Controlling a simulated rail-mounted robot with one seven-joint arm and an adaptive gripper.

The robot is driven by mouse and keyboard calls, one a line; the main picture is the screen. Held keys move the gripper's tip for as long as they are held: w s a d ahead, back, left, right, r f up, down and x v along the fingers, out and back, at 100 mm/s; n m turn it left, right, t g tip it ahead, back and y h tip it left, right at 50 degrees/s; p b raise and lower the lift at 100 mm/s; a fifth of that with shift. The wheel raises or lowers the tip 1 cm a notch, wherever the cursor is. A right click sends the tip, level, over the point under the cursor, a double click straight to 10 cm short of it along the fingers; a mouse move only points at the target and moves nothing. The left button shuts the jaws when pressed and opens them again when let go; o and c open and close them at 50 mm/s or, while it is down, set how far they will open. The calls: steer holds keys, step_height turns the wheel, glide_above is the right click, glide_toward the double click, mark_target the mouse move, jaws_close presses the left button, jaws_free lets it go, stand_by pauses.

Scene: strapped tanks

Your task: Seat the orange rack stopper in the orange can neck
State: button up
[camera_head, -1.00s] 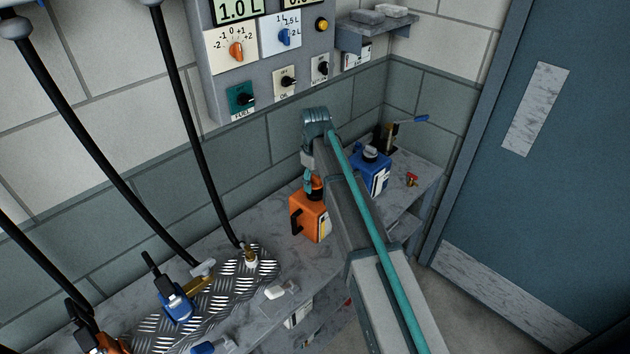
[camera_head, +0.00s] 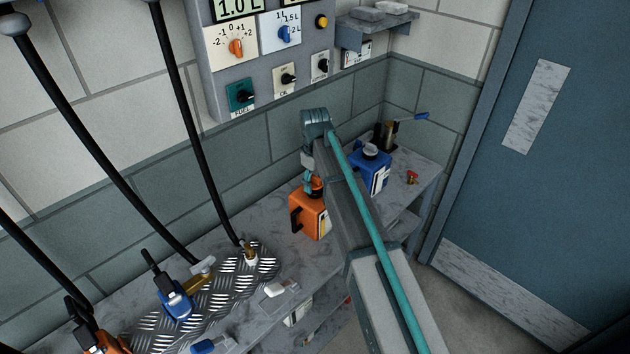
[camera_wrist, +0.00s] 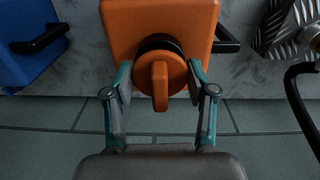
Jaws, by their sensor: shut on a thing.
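The orange can (camera_head: 308,217) stands upright on the grey bench below the wall panel. It also shows at the top of the wrist view (camera_wrist: 125,18), with its dark neck (camera_wrist: 158,42) in the middle. My gripper (camera_wrist: 160,80) is shut on the orange rack stopper (camera_wrist: 160,88), with one finger on each side of its round head. The stopper lines up with the neck and covers part of it. I cannot tell how deep it sits. In the head view my gripper (camera_head: 314,184) is right above the can and partly hidden by my arm.
A blue can (camera_head: 373,178) stands to the right, also at the wrist view's left edge (camera_wrist: 20,50). A red-and-brass part (camera_head: 411,177) lies on the bench. A chequered metal plate (camera_head: 225,290) with nozzles and hanging hoses is at the left.

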mark_target(315, 177)
steer(key=shift+f, duration=0.35)
steer(key=o, duration=1.3)
steer(key=shift+o, duration=0.2)
step_height(315, 177, up, 12)
